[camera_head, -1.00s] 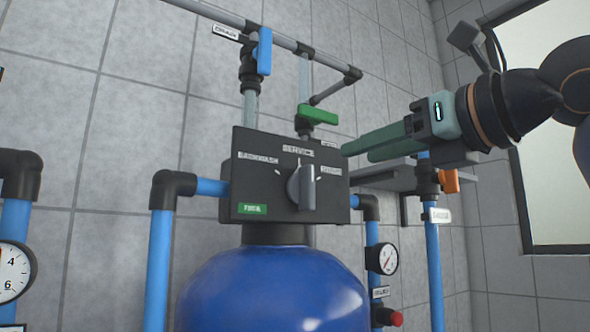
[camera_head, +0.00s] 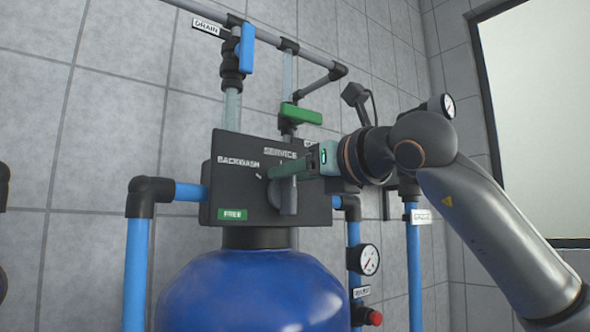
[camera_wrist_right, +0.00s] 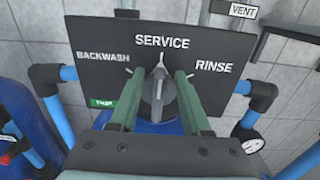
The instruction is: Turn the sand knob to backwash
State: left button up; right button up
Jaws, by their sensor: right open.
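The sand knob (camera_wrist_right: 155,88) is a grey pointer knob on a dark control box (camera_head: 235,160) above a blue tank (camera_head: 250,292). In the right wrist view its pointer is up toward the SERVICE label; BACKWASH is at the left and RINSE at the right. My right gripper (camera_wrist_right: 157,77) is open, its two green fingers on either side of the knob. I cannot tell whether they touch it. In the head view the right gripper (camera_head: 280,171) partly covers the knob. My left gripper is not in view.
A green-handled valve (camera_head: 300,113) and a blue-handled valve (camera_head: 246,50) stand above the box. Blue pipes (camera_head: 136,270) flank the tank. A gauge (camera_head: 369,260) and a red button (camera_head: 375,318) are at the lower right.

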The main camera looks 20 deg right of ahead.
grip_shut()
jog(key=shift+f, duration=0.1)
dwell(0.5)
